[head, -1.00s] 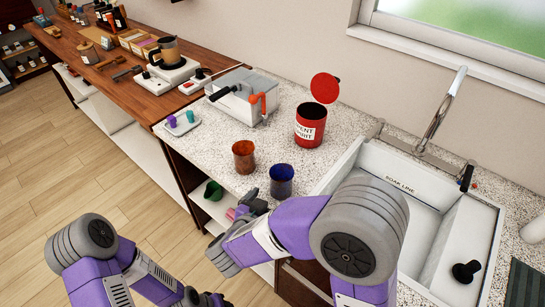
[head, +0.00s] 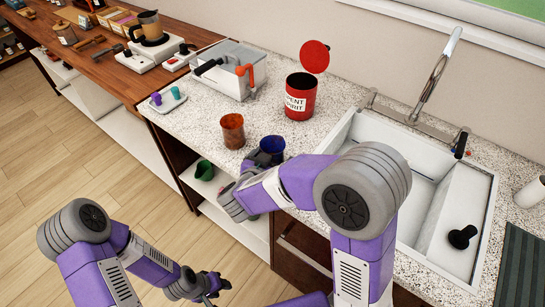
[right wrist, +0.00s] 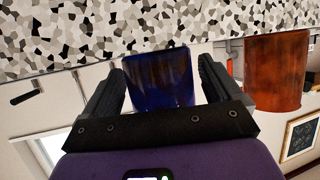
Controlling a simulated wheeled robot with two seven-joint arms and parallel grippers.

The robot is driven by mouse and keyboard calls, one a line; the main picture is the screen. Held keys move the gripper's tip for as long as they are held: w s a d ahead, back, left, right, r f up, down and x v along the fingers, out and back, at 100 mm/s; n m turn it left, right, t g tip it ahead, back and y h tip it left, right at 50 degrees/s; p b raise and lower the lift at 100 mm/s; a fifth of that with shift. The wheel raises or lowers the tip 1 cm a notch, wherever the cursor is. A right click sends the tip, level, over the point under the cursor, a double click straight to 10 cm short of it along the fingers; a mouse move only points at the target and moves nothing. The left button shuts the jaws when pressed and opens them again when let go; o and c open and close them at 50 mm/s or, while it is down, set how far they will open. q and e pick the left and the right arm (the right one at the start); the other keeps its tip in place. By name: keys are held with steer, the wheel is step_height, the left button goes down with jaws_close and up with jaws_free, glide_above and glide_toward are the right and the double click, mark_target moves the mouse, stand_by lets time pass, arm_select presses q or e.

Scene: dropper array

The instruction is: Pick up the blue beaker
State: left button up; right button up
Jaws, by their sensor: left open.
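The blue beaker (head: 273,146) stands upright on the speckled counter near its front edge, left of the sink. My right gripper (head: 258,158) is at the beaker, mostly hidden by its own arm in the head view. In the right wrist view, its two dark fingers stand apart on either side of the blue beaker (right wrist: 160,78). I see no clear grip on it; any contact is hard to tell. My left gripper (head: 212,293) is open and empty, low in the head view, away from the counter.
An orange-brown beaker (head: 232,130) stands just left of the blue one. Behind are a red can (head: 301,97) with its lid raised and a grey bath (head: 224,72). The sink (head: 430,185) lies right. A green cup (head: 204,170) sits on the shelf below.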

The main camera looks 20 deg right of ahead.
steer(key=c, duration=1)
steer(key=shift+r, duration=0.1)
